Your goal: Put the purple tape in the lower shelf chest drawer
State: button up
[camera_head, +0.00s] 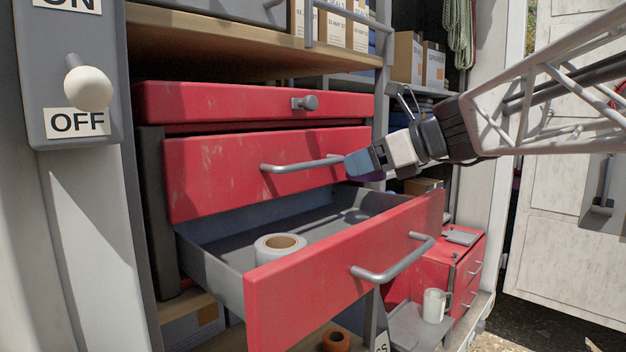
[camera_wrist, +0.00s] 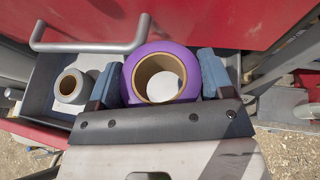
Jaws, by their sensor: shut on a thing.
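The purple tape (camera_wrist: 190,62) is a wide roll with a brown core, held between the two blue fingers of my gripper (camera_wrist: 160,86) in the wrist view. In the head view my gripper (camera_head: 362,167) is at the right end of the closed middle drawer's handle, above the open drawer; only a sliver of purple shows there. The lower drawer (camera_head: 345,265) of the red chest is pulled out, with a grey roll of tape (camera_head: 266,252) inside. That grey roll (camera_wrist: 70,86) also shows left of my gripper in the wrist view.
The middle drawer (camera_head: 215,180) and top drawer (camera_head: 215,103) are closed. A small red chest (camera_head: 420,275) and a white mug (camera_head: 434,305) stand at lower right. An orange roll (camera_head: 336,341) lies below the open drawer. The drawer's back right floor looks clear.

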aim_at(366, 180)
jog(key=shift+f, duration=1.7)
jog(key=shift+f, duration=0.35)
jog(key=shift+f, duration=0.65)
jog(key=o, duration=1)
jog(key=shift+f, duration=0.1)
jog(key=shift+c, duration=0.2)
jog(key=shift+r, duration=0.65)
jog(key=v, duration=0.8)
jog(key=shift+a+r, duration=0.15)
jog(key=shift+r, duration=0.15)
